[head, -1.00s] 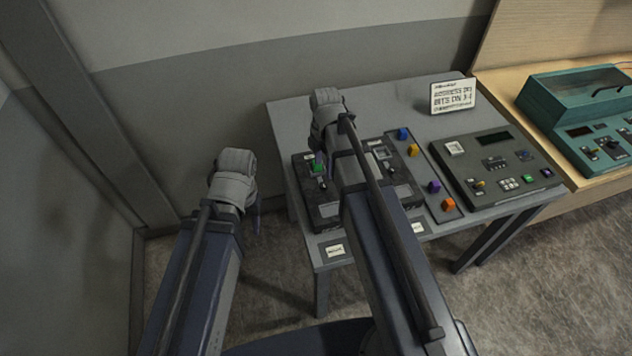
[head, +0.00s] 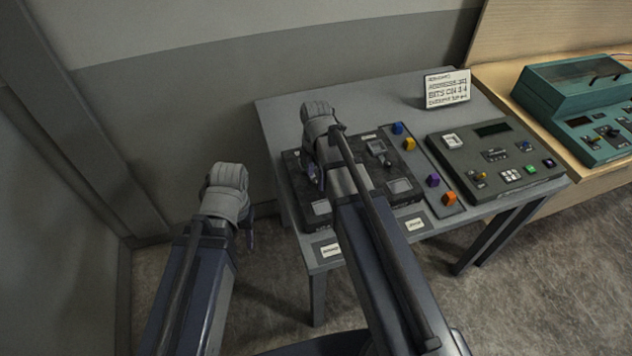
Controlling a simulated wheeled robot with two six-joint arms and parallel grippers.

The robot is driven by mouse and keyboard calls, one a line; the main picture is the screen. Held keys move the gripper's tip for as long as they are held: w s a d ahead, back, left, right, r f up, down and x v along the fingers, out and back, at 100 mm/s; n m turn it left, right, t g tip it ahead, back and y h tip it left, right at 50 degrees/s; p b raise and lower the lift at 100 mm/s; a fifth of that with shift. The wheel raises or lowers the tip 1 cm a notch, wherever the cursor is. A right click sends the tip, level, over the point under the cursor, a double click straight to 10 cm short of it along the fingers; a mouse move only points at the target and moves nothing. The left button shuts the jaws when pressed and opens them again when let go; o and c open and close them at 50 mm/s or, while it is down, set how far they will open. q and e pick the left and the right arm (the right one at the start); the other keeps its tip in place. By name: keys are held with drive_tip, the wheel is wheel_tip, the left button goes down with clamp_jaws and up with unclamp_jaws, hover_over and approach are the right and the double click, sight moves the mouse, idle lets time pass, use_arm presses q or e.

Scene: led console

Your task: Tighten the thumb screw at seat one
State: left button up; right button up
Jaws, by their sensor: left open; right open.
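The dark seat panel (head: 372,192) lies on the left part of the grey table, with several square seats in it. My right gripper (head: 316,180) is over the panel's left side, pointing down, and is open. The gripper and arm hide the panel part beneath, so I cannot make out the thumb screw at seat one or whether the fingers touch anything. An empty-looking square seat (head: 399,186) shows at the right, and another (head: 321,207) at the front left. My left gripper (head: 251,238) is open and empty, off the table's left edge.
A strip holds blue (head: 398,128), yellow (head: 408,144), purple (head: 433,180) and orange (head: 450,198) blocks. Right of it is a grey-green console (head: 488,190) with buttons. A sign (head: 447,88) stands at the back. A teal machine (head: 570,95) sits on a wooden bench.

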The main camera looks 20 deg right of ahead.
clamp_jaws()
idle(0.6)
